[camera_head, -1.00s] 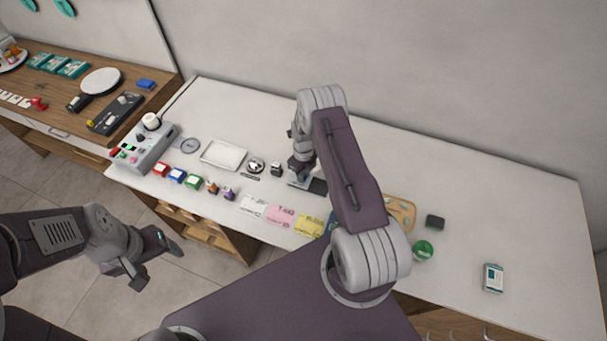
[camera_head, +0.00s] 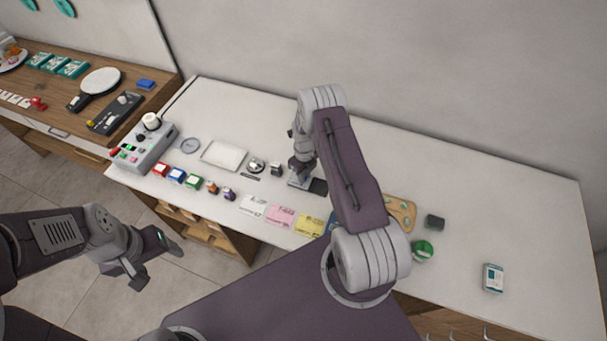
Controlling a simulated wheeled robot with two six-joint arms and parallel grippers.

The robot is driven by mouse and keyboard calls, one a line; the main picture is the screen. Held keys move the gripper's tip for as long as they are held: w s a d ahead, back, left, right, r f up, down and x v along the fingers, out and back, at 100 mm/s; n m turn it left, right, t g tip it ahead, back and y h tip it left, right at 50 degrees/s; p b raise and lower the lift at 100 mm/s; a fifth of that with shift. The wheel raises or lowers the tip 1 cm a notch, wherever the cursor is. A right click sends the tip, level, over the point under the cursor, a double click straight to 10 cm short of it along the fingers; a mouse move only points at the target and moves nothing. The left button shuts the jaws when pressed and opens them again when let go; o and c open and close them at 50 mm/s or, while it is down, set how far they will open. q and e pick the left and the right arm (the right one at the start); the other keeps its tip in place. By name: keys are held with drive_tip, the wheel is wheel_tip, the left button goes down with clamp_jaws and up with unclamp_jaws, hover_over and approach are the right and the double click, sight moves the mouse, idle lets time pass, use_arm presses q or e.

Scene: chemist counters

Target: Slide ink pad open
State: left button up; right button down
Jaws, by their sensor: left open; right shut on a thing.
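The ink pad (camera_head: 318,187) lies on the white counter below my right gripper, near the middle of the view. Its dark part shows on the right, and a light grey part shows at the fingertips on the left. My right gripper (camera_head: 299,179) points down and is shut on the ink pad; the fingers and wrist hide some of it. How far apart the two parts are is too small to tell. My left gripper (camera_head: 156,264) is open and empty, over the floor in front of the counter.
A white tray (camera_head: 224,155), a bell (camera_head: 256,165) and a small dark item (camera_head: 276,169) stand left of the ink pad. White, pink (camera_head: 280,215) and yellow (camera_head: 310,225) papers lie in front. My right arm covers the counter just right of it. The far right counter is mostly clear.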

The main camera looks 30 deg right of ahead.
drive_tip(key=s+d, duration=0.4)
drive_tip(key=shift+s+d+r, duration=0.2)
drive_tip(key=shift+s+d, duration=0.1)
drive_tip(key=shift+s, duration=0.1)
drive_tip(key=shift+w+a, duration=0.1)
drive_tip(key=c, duration=1.3)
unclamp_jaws()
drive_tip(key=shift+c, duration=0.2)
drive_tip(key=shift+o, duration=0.2)
drive_tip(key=shift+a, duration=0.1)
drive_tip(key=shift+s, duration=0.2)
